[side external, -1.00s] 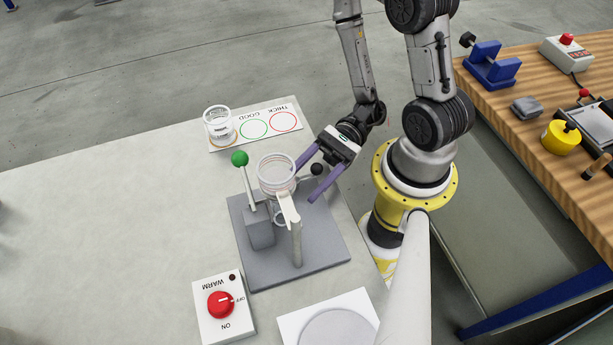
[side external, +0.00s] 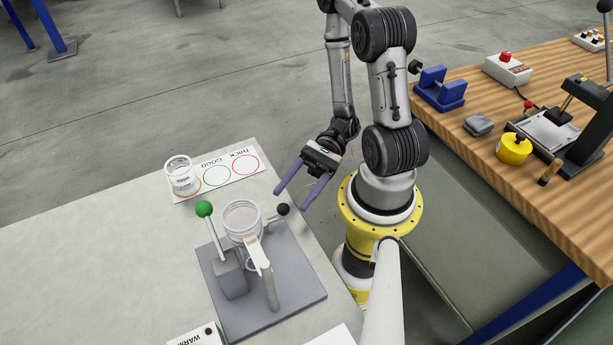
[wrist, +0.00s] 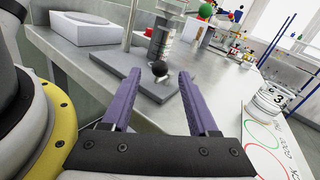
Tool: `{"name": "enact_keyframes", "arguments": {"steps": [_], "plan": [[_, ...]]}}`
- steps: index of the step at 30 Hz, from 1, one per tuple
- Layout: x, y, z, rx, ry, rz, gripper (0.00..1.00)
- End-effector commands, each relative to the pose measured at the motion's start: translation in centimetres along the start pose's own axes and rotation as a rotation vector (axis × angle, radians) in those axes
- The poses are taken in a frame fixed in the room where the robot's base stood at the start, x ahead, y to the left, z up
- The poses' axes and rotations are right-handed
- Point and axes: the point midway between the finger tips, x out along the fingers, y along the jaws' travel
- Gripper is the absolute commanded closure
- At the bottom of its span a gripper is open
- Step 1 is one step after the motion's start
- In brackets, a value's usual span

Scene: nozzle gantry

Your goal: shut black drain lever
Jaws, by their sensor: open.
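The black ball knob of the drain lever (side external: 283,209) sticks out from the clear cup (side external: 241,218) on the grey stand, on the side facing my arm. Its short stem runs toward the cup's lower part. My gripper (side external: 290,200), with two purple fingers, is open and empty near the knob. In the wrist view the knob (wrist: 159,68) appears between the fingertips and a little beyond them; I see no contact. The stem is mostly hidden behind the knob there. I cannot tell the drain's state from these views.
A green-knobbed lever (side external: 204,209) stands left of the cup on the grey base plate (side external: 295,285). A clear jar (side external: 181,177) sits at the end of a card with coloured circles (side external: 217,175). A WARM switch box (side external: 200,338) is partly cut off at the front.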

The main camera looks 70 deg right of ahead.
Motion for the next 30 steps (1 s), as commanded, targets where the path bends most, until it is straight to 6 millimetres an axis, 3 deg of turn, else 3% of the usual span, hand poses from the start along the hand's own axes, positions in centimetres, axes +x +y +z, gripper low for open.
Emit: {"name": "enact_keyframes", "arguments": {"steps": [4,10,30], "plan": [[-2.2,-0.1,-0.1,-0.002,0.004,-0.004,0.4],[-3.9,0.0,0.0,0.001,0.002,-0.001,0.4],[-3.6,0.1,0.1,-0.009,0.005,0.045,0.4]]}}
